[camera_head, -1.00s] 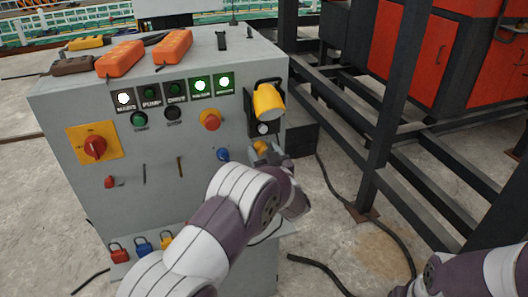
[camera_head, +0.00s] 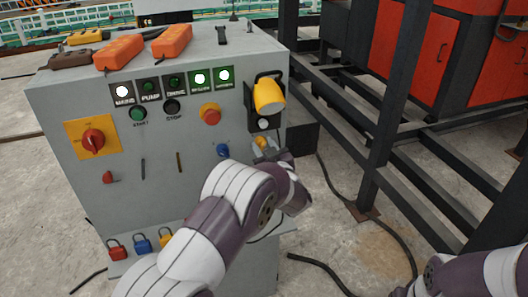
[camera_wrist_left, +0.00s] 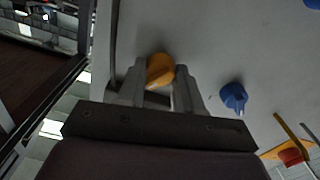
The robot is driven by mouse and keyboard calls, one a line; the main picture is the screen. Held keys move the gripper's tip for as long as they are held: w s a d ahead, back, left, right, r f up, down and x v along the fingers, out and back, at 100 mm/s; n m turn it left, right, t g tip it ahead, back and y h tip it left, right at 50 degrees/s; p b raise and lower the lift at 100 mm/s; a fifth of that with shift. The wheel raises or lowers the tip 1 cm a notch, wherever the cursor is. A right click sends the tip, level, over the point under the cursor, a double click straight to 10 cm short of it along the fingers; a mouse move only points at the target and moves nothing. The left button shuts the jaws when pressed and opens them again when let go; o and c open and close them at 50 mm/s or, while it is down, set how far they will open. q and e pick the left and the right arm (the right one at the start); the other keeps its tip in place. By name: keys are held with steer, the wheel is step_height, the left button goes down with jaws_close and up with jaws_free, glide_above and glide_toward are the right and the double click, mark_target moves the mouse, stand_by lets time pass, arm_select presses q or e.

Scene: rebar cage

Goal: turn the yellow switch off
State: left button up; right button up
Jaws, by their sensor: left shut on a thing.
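The yellow switch (camera_head: 262,141) is a small rounded knob on the right part of the grey cabinet's front, below a larger yellow part. My left gripper (camera_head: 266,149) is at the knob, with its wrist coming from the lower right. In the left wrist view the yellow switch (camera_wrist_left: 160,70) sits between the two grey fingers, and the left gripper (camera_wrist_left: 160,88) is shut on it. The knob looks slightly slanted there, but its exact setting is hard to tell. My right gripper is out of view; only part of that arm shows at the lower right.
A blue knob (camera_head: 222,151) is left of the yellow switch; it also shows in the wrist view (camera_wrist_left: 234,97). A red-and-yellow rotary switch (camera_head: 93,141), a red button (camera_head: 210,115) and a large yellow part (camera_head: 269,95) are on the cabinet (camera_head: 60,105). Dark steel beams (camera_head: 385,110) stand to the right.

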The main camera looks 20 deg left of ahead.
arm_select(q)
steer(key=shift+f+n+b, duration=0.2)
steer(key=shift+n+b, duration=7.7)
steer(key=shift+b, duration=0.05)
steer(key=o, duration=1)
steer(key=shift+r, duration=0.15)
steer(key=shift+o, duration=0.2)
steer(key=shift+s+d, duration=0.1)
steer(key=v, duration=1.2)
steer(key=shift+s+d+p, duration=0.15)
steer(key=shift+s+p, duration=0.05)
steer(key=shift+p, duration=0.15)
